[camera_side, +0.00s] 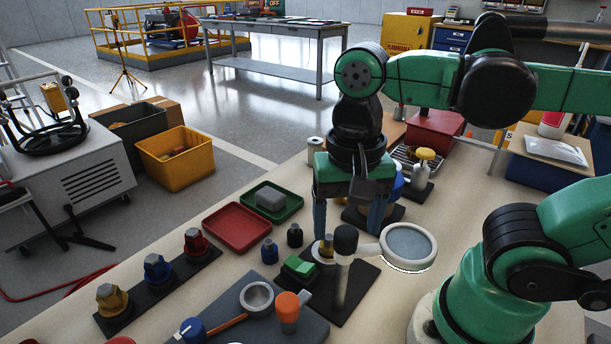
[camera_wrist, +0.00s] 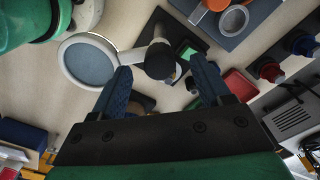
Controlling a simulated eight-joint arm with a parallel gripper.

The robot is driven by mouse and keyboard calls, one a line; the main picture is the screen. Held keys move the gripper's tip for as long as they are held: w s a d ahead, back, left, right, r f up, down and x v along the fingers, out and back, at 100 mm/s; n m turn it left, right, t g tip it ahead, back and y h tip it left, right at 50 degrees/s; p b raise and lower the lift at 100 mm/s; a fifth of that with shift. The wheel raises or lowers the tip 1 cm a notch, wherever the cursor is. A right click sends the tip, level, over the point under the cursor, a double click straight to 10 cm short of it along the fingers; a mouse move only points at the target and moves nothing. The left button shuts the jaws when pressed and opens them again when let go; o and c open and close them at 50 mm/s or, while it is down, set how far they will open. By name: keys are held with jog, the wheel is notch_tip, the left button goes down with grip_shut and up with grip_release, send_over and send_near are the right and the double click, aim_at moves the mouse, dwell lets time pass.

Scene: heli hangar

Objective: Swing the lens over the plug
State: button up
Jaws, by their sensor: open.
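The lens (camera_side: 408,243) is a round grey-blue disc in a pale ring, on a short arm from an upright post with a black knob (camera_side: 346,240). The post stands on a dark base plate (camera_side: 352,298), and the lens hangs out to its right. In the wrist view the lens (camera_wrist: 90,62) is left of the black knob (camera_wrist: 160,61). My gripper (camera_side: 348,236) is open and points down, its blue fingers apart near the knob. In the wrist view the knob shows between the fingertips; contact cannot be told. A brass-coloured piece (camera_side: 327,247) sits beside the post; I cannot tell which piece is the plug.
A green block (camera_side: 299,267) on a dark holder stands left of the post. A grey plate (camera_side: 250,322) with a ring and an orange-topped knob (camera_side: 288,308) lies in front. Red (camera_side: 237,228) and green (camera_side: 272,202) trays and a rail of coloured knobs (camera_side: 155,272) are at left.

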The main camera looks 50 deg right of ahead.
jog(key=shift+f, duration=0.8)
grip_shut()
dwell(0.9)
